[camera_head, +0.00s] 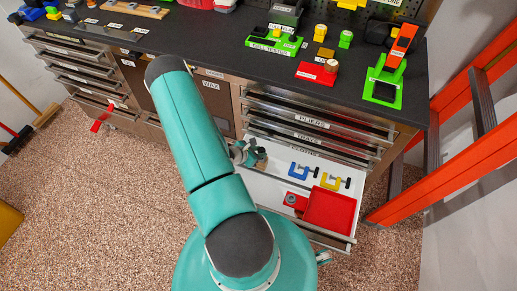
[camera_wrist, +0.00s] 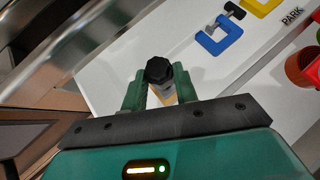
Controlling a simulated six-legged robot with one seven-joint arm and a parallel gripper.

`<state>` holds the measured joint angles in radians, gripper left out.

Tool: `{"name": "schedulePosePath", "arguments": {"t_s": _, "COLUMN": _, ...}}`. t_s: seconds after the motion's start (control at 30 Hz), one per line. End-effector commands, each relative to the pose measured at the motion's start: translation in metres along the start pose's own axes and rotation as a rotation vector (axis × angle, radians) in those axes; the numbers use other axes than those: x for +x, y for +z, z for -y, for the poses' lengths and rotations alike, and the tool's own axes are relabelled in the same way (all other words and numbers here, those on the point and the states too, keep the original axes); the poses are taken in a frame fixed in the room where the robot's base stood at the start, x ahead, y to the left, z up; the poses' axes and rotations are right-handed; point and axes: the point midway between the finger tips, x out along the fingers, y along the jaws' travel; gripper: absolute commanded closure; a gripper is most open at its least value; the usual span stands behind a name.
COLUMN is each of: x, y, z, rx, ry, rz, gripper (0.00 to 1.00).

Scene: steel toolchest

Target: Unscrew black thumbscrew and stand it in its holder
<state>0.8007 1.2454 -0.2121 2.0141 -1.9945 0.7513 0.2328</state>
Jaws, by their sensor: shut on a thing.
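The black thumbscrew (camera_wrist: 159,70), with a lobed knob, shows in the wrist view between the tips of my gripper (camera_wrist: 159,82). The two green fingers are shut on it from either side. A small tan and grey piece shows below the knob, mostly hidden by the fingers; I cannot tell whether the screw is still threaded into it. In the head view my gripper (camera_head: 257,160) is over the left part of the open white drawer, and the thumbscrew cannot be made out there. A red holder-like block (camera_head: 295,201) with a round grey top stands in the drawer, right of my gripper.
A blue clamp (camera_head: 302,170) and a yellow clamp (camera_head: 335,182) lie in the drawer (camera_head: 264,190). A red square tray (camera_head: 329,210) is beside the red block. Shut drawers (camera_head: 315,122) and the black worktop (camera_head: 220,42) rise behind. An orange ladder (camera_head: 450,180) stands at right.

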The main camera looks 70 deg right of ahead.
Motion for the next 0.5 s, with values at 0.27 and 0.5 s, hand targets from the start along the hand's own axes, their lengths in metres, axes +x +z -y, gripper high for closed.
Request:
{"name": "schedulePosePath", "arguments": {"t_s": 0.27, "x": 0.0071, "y": -0.0091, "z": 0.0002, "rx": -0.001, "ry": 0.0, "rz": 0.0, "gripper": 1.0}}
{"name": "schedulePosePath", "arguments": {"t_s": 0.5, "x": 0.0072, "y": -0.0094, "z": 0.0003, "rx": 0.0, "ry": 0.0, "rz": 0.0, "gripper": 1.0}}
